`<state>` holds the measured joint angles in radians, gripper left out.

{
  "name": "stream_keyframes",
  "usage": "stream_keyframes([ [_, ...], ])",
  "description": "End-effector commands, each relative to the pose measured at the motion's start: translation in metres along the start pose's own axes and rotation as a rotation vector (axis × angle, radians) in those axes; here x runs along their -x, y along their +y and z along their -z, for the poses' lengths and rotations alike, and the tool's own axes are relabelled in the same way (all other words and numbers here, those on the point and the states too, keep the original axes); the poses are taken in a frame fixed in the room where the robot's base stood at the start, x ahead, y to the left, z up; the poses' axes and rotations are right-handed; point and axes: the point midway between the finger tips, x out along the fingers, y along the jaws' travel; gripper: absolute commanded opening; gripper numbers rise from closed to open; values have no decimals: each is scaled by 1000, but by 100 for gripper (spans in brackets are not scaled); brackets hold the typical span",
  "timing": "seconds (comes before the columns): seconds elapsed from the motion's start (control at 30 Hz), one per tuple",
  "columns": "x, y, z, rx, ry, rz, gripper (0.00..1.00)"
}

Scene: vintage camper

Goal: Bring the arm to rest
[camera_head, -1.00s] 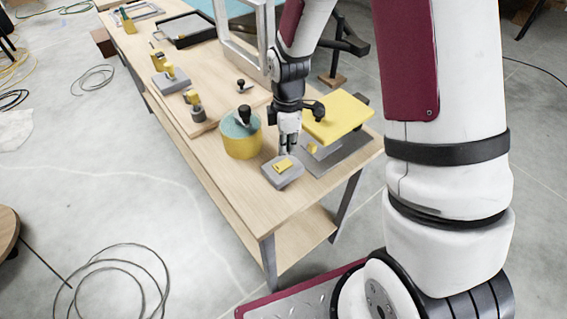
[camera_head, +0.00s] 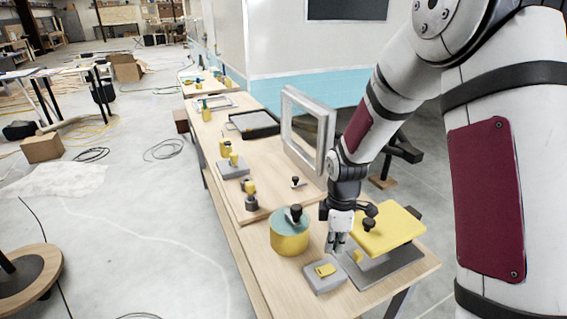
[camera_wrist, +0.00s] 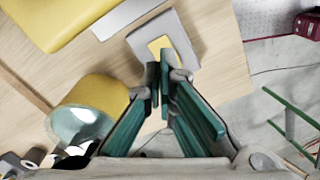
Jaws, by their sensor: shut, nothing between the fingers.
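My gripper (camera_head: 337,246) points down over the near end of the wooden table (camera_head: 255,262). Its fingers are together and empty, and its tips also show in the wrist view (camera_wrist: 159,84). Just below and in front of it is a grey block with a yellow piece on top (camera_head: 324,280); this block is near the fingertips in the wrist view (camera_wrist: 180,35), and I cannot tell how big the gap is. My arm reaches in from the right of the head view.
Left of my gripper stands a yellow cylinder with a teal top (camera_head: 289,240). Right of it is a yellow plate (camera_head: 385,232) on a grey base. A grey upright frame (camera_head: 327,155) stands behind. Several small parts lie farther along the table.

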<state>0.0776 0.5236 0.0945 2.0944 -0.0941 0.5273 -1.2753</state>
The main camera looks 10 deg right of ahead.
Motion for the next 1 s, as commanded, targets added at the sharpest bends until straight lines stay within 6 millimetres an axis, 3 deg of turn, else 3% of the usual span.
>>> stream_keyframes([
  [0.17,34,-3,-2,-85,1,-39,0],
  [0.43,129,-34,-12,-395,33,-152,0],
  [0.7,204,-87,-23,-720,117,-247,0],
  [1.0,258,-157,-36,-1068,263,-317,0],
])
